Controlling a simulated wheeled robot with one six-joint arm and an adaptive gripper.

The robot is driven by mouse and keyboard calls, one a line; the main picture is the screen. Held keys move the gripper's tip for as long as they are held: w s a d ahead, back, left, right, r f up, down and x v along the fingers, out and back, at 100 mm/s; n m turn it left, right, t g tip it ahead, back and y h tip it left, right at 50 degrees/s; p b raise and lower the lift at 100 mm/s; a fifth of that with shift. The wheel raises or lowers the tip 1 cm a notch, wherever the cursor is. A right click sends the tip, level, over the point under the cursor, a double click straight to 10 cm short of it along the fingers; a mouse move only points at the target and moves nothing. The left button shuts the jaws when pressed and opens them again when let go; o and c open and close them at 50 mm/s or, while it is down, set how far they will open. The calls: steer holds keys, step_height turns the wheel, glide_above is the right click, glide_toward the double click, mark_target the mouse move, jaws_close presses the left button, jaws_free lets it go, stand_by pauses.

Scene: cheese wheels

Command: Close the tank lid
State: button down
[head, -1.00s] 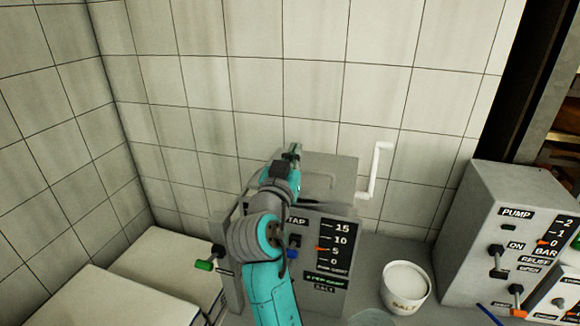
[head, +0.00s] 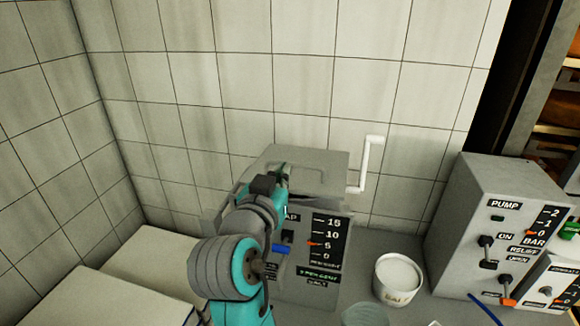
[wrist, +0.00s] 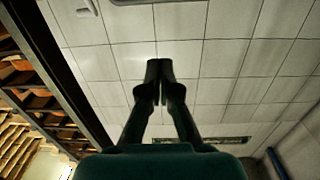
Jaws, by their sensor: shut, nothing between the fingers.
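The tank (head: 318,285) is a grey box with a level scale marked 0 to 15 on its front, standing against the tiled wall. Its grey lid (head: 310,160) shows at the top, behind my gripper. My arm hides part of the lid and the tank's left front, and I cannot tell whether the lid lies flat or is tilted. My gripper (head: 281,171) is in front of the lid, and I cannot tell whether it touches it. In the wrist view the fingers of my gripper (wrist: 159,70) are together with nothing between them.
A white bent pipe (head: 366,165) rises right of the tank. A white salt tub (head: 397,280) stands on the counter to its right. The grey pump box (head: 490,215) is further right. White slabs (head: 90,295) lie at left. Shelves (wrist: 40,100) show in the wrist view.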

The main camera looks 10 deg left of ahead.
step_height(320, 180, up, 2)
steer(key=g, duration=0.1)
glide_above(293, 185)
steer(key=shift+d+f+n+y, duration=0.1)
steer(key=shift+f+n+y, duration=0.2)
steer(key=shift+f, duration=0.35)
steer(key=shift+w+f, duration=0.25)
steer(key=shift+f, duration=0.9)
steer(key=shift+w+f, duration=0.1)
steer(key=shift+f, duration=0.8)
steer(key=shift+s+f, duration=0.25)
steer(key=shift+f, duration=0.45)
steer(key=shift+s+f, duration=0.2)
steer(key=shift+f, duration=0.5)
steer(key=shift+r, duration=0.1)
